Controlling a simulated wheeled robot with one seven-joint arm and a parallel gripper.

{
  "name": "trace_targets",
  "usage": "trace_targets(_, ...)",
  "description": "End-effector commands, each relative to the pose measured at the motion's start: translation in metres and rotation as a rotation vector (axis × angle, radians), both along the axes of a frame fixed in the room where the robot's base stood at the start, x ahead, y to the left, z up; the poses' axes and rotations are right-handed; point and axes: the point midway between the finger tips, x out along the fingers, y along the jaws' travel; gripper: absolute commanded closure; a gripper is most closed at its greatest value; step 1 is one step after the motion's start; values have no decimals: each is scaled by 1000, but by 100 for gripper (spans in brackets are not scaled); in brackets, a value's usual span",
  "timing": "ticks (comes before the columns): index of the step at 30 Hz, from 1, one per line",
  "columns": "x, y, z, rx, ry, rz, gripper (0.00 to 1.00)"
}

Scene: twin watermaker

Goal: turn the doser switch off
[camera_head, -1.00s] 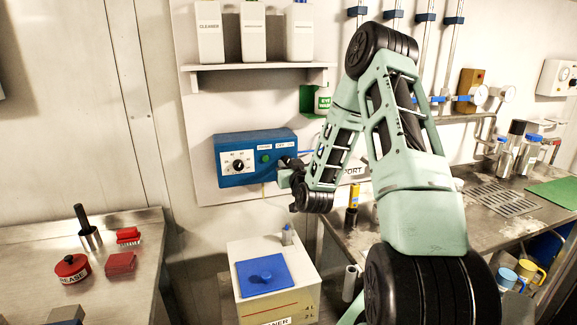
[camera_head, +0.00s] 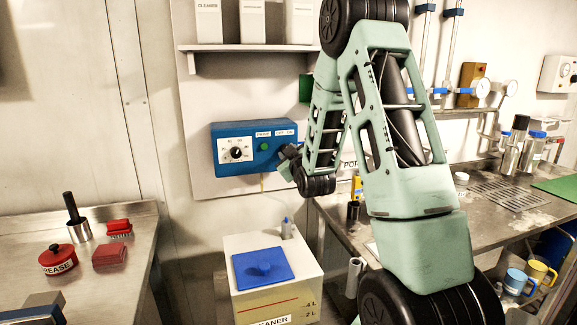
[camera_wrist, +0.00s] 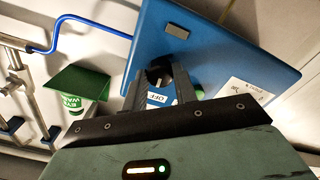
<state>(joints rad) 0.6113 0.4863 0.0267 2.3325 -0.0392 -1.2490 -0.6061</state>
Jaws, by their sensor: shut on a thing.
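The doser is a blue box (camera_head: 222,172) on the wall panel, with a white dial (camera_head: 236,150), a green lamp (camera_head: 264,146) and an OFF/ON label (camera_head: 285,133). My gripper (camera_head: 289,154) is at its right end, partly hidden by my arm. In the wrist view the blue box (camera_wrist: 225,55) fills the upper middle. A black switch knob (camera_wrist: 158,70) sits between the fingertips of my gripper (camera_wrist: 160,76), which is shut on it. An OFF label (camera_wrist: 158,98) shows between the fingers. The knob's exact angle is hard to tell.
A shelf (camera_head: 250,47) with white bottles is above the doser. A cream tank (camera_head: 300,255) with a blue lid (camera_head: 262,268) stands below. A green eye-wash holder (camera_wrist: 80,86) is beside the box. Steel benches (camera_head: 130,240) flank both sides.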

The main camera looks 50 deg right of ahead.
Motion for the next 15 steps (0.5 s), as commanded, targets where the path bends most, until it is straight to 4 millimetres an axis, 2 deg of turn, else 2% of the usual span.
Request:
trace_targets(1, 1, 1, -5, -39, 19, 2, 94)
trace_targets(15, 0, 0, -2, -315, 194, 2, 94)
